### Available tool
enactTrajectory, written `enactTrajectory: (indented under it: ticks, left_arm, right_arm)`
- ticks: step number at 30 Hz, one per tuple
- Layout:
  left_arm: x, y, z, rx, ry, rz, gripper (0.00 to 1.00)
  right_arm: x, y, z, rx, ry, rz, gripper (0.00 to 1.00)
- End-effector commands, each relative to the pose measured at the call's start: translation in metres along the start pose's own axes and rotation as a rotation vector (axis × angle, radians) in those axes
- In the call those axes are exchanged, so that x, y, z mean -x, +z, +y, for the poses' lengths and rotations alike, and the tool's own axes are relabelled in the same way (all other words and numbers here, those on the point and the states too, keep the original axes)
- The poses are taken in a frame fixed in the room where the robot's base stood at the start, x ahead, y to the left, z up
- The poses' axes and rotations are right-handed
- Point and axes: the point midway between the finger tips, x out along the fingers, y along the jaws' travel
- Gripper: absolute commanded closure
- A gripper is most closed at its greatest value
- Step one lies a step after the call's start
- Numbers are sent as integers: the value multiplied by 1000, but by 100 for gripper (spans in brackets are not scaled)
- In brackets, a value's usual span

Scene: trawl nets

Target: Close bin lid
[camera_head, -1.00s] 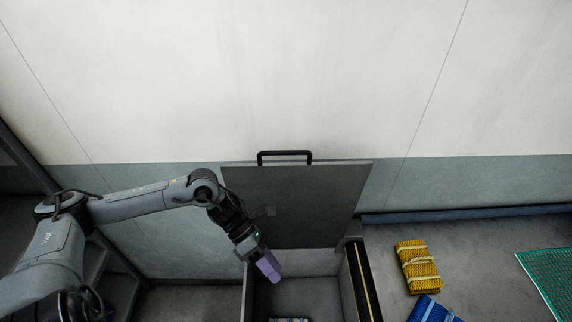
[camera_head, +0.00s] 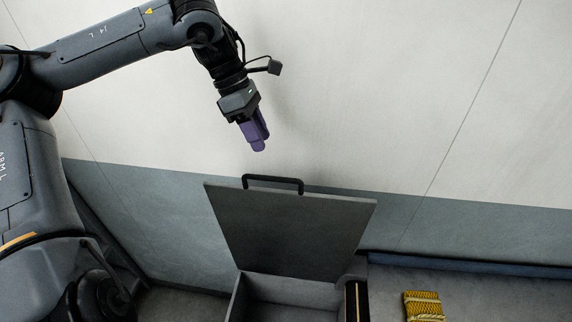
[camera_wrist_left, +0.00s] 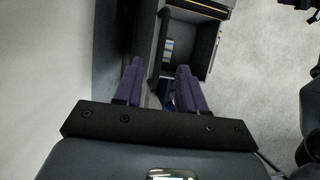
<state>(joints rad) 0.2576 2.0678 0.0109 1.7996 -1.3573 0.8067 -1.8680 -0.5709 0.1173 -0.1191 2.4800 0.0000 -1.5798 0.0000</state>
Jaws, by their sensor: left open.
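The bin lid (camera_head: 290,232) is a dark grey panel standing up and open at the back of the bin, with a black bar handle (camera_head: 272,179) along its top edge. The grey bin (camera_head: 238,296) is open below it, its front cut off by the frame. My left gripper (camera_head: 258,143) has purple fingers and hangs above the handle, slightly left of its middle, apart from it and empty. In the left wrist view the two purple fingers (camera_wrist_left: 158,88) are spread, with the open bin (camera_wrist_left: 208,62) beyond them. My right gripper is not identifiable.
A yellow folded net bundle (camera_head: 423,306) lies on the surface right of the bin. A blue-grey rail (camera_head: 470,264) runs along the wall's foot there. The pale wall (camera_head: 400,90) stands close behind the lid.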

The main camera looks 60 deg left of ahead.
Motion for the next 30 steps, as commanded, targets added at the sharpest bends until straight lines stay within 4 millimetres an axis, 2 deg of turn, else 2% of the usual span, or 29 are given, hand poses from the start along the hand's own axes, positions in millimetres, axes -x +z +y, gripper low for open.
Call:
enactTrajectory:
  ticks: [5,12,18,24,30]
  left_arm:
    - [-26,0,-1,-3,-6,-1,60]
    - [-65,1,-2,-3,-7,-1,60]
    - [-88,1,-1,-1,-5,0,60]
    - [-98,0,-1,-1,-3,0,60]
    - [-99,0,-1,-1,-2,0,60]
  right_arm:
    - [1,7,-2,-2,-6,-18,60]
    - [7,3,-2,-2,-5,-13,60]
    - [12,1,-1,1,-3,-11,60]
    - [13,0,1,7,2,-11,60]
    - [13,0,1,8,3,-10,60]
